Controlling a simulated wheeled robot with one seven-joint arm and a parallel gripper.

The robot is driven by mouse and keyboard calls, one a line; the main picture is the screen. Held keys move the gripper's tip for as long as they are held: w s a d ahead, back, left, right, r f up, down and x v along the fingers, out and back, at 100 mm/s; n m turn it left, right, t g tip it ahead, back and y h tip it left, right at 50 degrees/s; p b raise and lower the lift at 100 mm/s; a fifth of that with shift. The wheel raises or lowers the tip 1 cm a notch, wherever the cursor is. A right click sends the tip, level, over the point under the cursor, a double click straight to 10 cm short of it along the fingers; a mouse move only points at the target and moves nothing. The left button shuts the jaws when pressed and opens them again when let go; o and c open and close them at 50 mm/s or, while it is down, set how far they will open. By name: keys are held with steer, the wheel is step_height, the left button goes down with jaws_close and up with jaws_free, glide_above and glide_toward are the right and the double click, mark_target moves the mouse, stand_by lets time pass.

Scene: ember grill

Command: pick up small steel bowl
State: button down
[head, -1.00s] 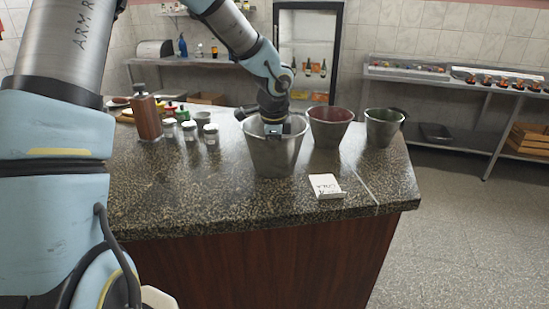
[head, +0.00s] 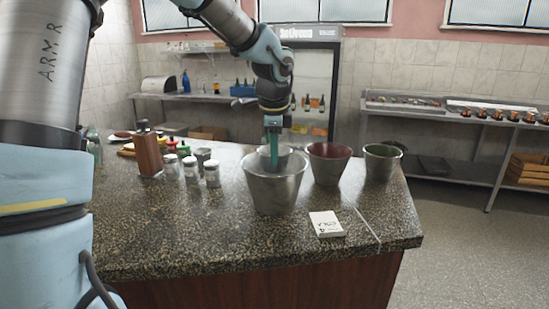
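The small steel bowl (head: 284,159) shows at the mouth of the large steel bucket (head: 275,193), which hides its lower part. My gripper (head: 272,158) points straight down from above, its teal fingers at the small bowl's wall. The fingers look closed on that wall, with the bowl raised to about the bucket's rim. Contact at the fingertips is partly hidden.
A bucket with a red inside (head: 329,163) and one with a green inside (head: 381,162) stand to the right. A white card (head: 326,224) lies in front. The front counter (head: 170,235) is clear.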

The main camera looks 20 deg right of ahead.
step_height(320, 180, up, 8)
steer(key=p, duration=0.7)
steer(key=shift+f, duration=0.2)
